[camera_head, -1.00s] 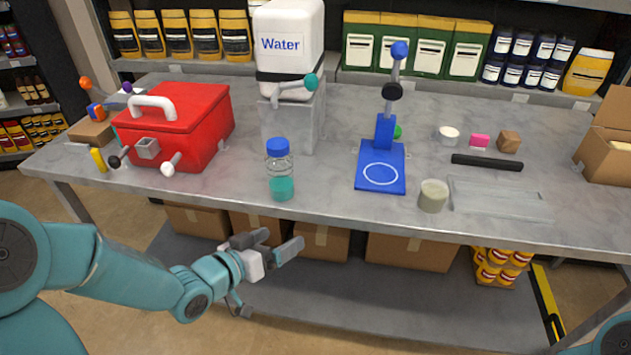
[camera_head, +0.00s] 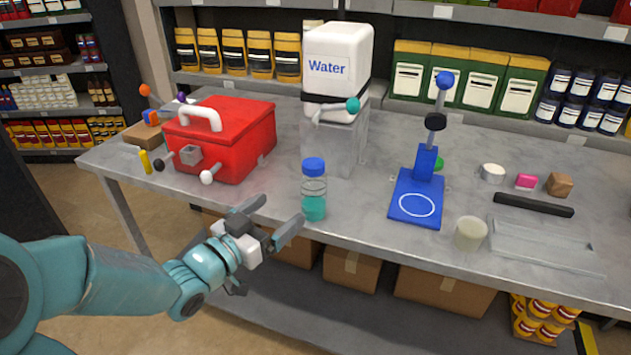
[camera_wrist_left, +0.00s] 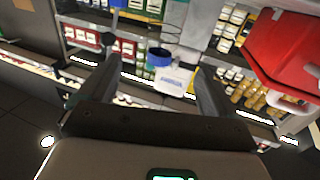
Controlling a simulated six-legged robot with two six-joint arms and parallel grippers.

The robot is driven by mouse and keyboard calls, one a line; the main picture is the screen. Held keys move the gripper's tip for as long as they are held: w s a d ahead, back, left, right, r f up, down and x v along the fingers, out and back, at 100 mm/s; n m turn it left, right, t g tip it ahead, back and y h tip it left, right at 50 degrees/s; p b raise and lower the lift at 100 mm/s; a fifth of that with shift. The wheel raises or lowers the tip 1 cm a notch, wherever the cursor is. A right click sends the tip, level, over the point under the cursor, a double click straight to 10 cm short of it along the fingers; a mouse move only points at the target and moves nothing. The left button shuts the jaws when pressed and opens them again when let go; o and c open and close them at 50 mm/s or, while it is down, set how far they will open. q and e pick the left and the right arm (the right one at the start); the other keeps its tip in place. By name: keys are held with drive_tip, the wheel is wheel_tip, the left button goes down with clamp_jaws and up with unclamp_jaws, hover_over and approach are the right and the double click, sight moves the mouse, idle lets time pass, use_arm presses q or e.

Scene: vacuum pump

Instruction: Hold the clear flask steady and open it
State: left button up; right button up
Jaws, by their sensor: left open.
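The clear flask (camera_head: 314,192) stands upright near the front edge of the workbench, with a blue cap (camera_head: 313,166) on and teal liquid in its lower part. My left gripper (camera_head: 268,218) is open and empty, just left of the flask at the bench's front edge. Its fingers point toward the flask's side of the bench but do not enclose it in the head view. In the left wrist view, the two spread fingers (camera_wrist_left: 157,85) frame a blue cap-like shape (camera_wrist_left: 159,57); I cannot tell the flask's body clearly there. My right gripper is not in view.
A red box (camera_head: 226,146) with levers stands left of the flask on the workbench (camera_head: 270,195). A white water container (camera_head: 337,58) on a stand is behind it. A blue stand (camera_head: 416,200) and a pale cup (camera_head: 470,234) are to the right. Bench beside the flask is clear.

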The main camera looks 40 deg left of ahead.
sight(307, 188)
use_arm(q)
drive_tip(key=w+p, duration=0.2)
drive_tip(key=w, duration=0.2)
drive_tip(key=w+p, duration=0.2)
drive_tip(key=w, duration=0.2)
drive_tip(key=shift+w+d+p, duration=0.2)
drive_tip(key=shift+w+p, duration=0.15)
drive_tip(key=w, duration=0.2)
drive_tip(key=w+p, duration=0.1)
drive_tip(key=w, duration=0.1)
drive_tip(key=w+f+p, duration=0.1)
drive_tip(key=w, duration=0.1)
drive_tip(key=shift+a, duration=0.2)
drive_tip(key=shift+r, duration=0.1)
drive_tip(key=shift+s, duration=0.1)
drive_tip(key=c, duration=1.1)
